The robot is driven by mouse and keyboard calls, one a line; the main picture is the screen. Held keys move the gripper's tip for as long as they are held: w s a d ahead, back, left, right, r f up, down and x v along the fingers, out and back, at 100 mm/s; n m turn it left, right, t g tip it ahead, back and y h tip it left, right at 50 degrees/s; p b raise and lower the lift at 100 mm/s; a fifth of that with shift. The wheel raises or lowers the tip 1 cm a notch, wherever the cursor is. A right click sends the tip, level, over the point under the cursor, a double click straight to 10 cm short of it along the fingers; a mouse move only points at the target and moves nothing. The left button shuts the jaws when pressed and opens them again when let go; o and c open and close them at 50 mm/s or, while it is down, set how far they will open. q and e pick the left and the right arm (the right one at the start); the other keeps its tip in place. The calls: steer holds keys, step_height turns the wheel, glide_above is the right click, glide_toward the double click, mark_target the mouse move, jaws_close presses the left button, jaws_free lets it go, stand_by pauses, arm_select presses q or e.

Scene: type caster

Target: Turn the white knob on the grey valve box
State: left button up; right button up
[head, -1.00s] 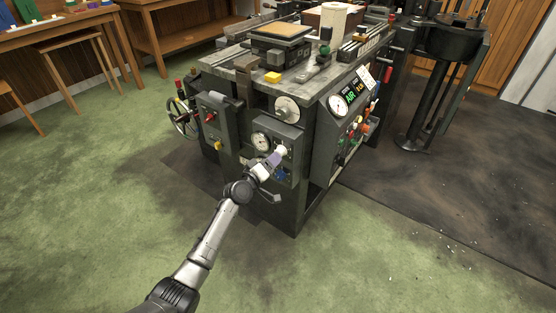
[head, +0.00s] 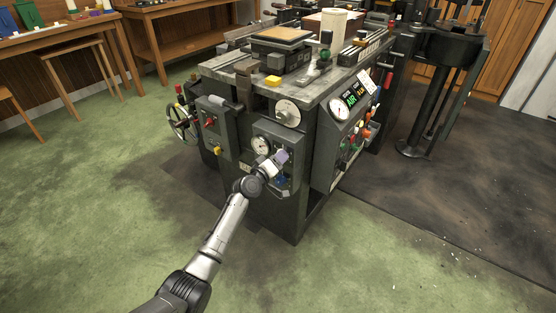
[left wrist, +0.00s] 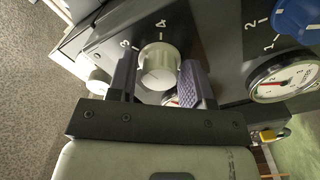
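The grey valve box (head: 291,143) is on the front of the dark machine in the head view. My left gripper (head: 283,156) is at the box and hides the knob in the head view. In the left wrist view its two purple fingers (left wrist: 160,65) stand apart, one on each side of the knob. They are very close to its sides; whether they touch is unclear. My right gripper is not in view.
A round gauge (left wrist: 283,82) and a blue knob (left wrist: 298,18) are near the fingers. Another grey box with a red control (head: 210,122) is to the left. A panel with a gauge and coloured knobs (head: 345,145) is to the right. Green floor in front is clear.

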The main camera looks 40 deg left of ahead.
arm_select(q)
steer(key=c, duration=0.6)
steer(key=shift+n, duration=0.4)
steer(key=shift+r+n+p, duration=0.1)
steer(key=shift+n+p, duration=1.85)
steer(key=shift+n, duration=2.95)
